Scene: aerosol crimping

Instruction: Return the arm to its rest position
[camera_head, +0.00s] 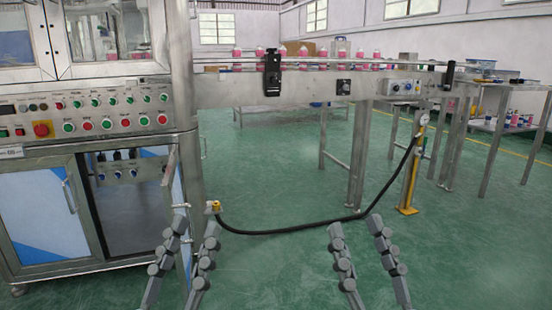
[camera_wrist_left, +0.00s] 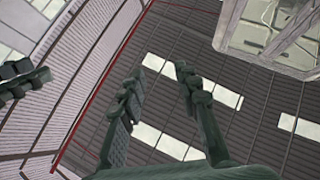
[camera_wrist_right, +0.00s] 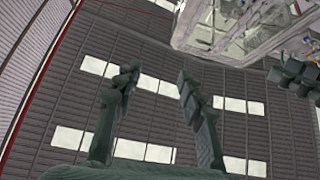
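My left gripper (camera_head: 196,236) is at the bottom of the head view, left of centre, with its two fingers apart and nothing between them. My right gripper (camera_head: 355,240) is at the bottom, right of centre, also with its fingers apart and empty. Both point upward side by side with a wide gap between them. The left wrist view shows the left gripper's fingers (camera_wrist_left: 155,85) open against the ceiling. The right wrist view shows the right gripper's fingers (camera_wrist_right: 155,85) open against the ceiling. Neither gripper visibly holds anything.
A steel machine with a button panel (camera_head: 110,112) stands at the left, its lower cabinet door open. A conveyor (camera_head: 310,88) with several pink bottles runs to the right. A black hose (camera_head: 290,232) links a brass fitting (camera_head: 213,207) to a yellow floor pump (camera_head: 410,175). Green floor lies open around.

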